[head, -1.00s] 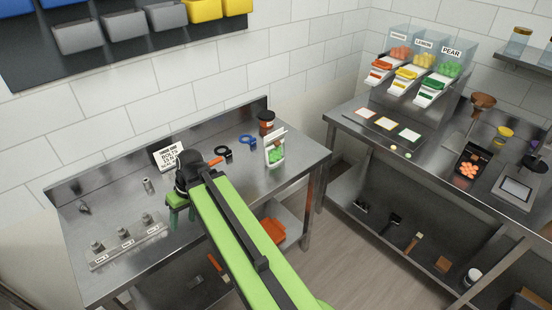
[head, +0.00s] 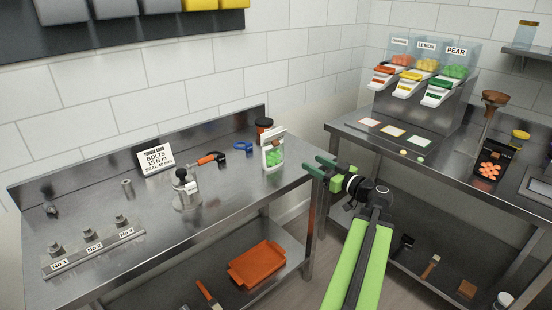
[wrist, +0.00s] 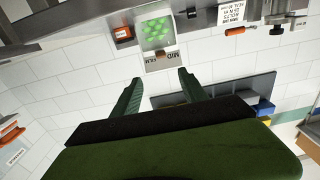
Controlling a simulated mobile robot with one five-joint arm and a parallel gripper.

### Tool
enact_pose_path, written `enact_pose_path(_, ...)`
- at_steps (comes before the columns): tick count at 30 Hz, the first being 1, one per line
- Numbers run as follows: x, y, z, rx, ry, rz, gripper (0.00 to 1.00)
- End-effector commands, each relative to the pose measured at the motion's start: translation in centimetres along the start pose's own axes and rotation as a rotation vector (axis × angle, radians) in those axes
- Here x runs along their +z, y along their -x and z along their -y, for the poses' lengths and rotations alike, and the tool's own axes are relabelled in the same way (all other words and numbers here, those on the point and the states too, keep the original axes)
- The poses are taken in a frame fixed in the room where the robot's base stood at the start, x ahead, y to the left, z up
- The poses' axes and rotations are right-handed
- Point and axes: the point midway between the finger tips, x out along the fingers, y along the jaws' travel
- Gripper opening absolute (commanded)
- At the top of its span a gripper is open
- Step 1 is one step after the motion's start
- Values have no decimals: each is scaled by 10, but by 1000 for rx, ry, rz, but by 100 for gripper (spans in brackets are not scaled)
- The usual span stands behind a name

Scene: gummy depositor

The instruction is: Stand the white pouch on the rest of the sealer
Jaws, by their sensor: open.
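The white pouch (head: 265,139) stands upright on the left steel bench near its right end, with green gummies showing in its clear front. It also shows in the wrist view (wrist: 161,59), where it appears upside down beyond the fingers. My gripper (head: 312,165) is open and empty, just right of the pouch by the bench's right end. In the wrist view my gripper's fingertips (wrist: 160,75) are spread, with the pouch ahead between them and untouched. I cannot clearly identify the sealer; a grey device with a pale plate (head: 539,188) is cut off at the right edge.
A dark pouch (head: 490,163) stands on the right bench (head: 452,172). A gap separates the benches.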

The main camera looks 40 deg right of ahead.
Motion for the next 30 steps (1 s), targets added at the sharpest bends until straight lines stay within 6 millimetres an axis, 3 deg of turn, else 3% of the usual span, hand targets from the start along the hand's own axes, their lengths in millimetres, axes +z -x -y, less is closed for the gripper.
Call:
enact_pose_path(12, 0, -100, 0, -5, -2, 2, 51)
enact_pose_path(15, 0, -112, 1, -5, -2, 2, 51)
enact_pose_path(23, 0, -120, 2, -5, -2, 2, 51)
enact_pose_path(30, -1, -160, 2, -6, -2, 2, 51)
